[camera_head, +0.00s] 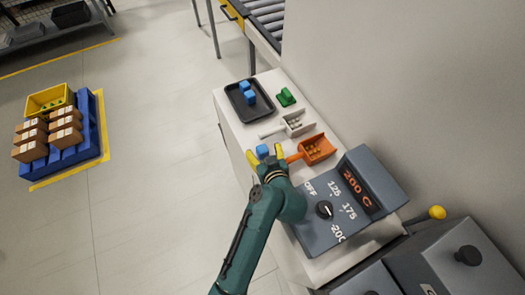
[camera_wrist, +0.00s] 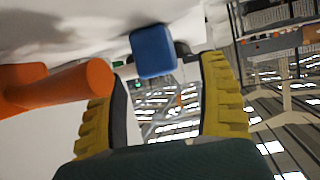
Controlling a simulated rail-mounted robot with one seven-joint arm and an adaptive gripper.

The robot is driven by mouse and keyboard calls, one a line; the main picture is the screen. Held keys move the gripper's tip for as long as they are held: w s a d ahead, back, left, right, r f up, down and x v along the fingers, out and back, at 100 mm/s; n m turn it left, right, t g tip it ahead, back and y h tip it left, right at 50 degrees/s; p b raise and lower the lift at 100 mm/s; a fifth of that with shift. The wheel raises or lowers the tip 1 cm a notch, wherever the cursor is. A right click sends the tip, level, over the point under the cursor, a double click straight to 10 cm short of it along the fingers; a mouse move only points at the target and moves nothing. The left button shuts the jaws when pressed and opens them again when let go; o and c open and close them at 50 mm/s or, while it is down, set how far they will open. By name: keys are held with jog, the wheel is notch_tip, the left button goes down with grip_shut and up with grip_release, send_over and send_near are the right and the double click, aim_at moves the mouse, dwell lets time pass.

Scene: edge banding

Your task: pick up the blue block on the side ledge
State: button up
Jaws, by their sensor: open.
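A blue block (camera_head: 262,151) sits near the left edge of the white ledge (camera_head: 232,127), by itself. My gripper (camera_head: 265,156) is low beside it, with its yellow fingers spread on either side of the block in the head view. In the wrist view the blue block (camera_wrist: 153,52) shows in the gap between the fingertips, nearer the upper part of the picture. My gripper (camera_wrist: 166,78) is open there, and bare space shows between each finger and the block. I cannot tell how far the block reaches between the fingers.
An orange scoop (camera_head: 318,148) lies close right of my gripper; its handle (camera_wrist: 60,86) shows beside the left finger. A grey scoop (camera_head: 296,123), a green object (camera_head: 286,97) and a black tray (camera_head: 236,97) with two blue blocks (camera_head: 249,97) lie behind. A control box (camera_head: 375,181) stands right.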

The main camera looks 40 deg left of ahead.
jog(key=shift+x, duration=1.05)
grip_shut()
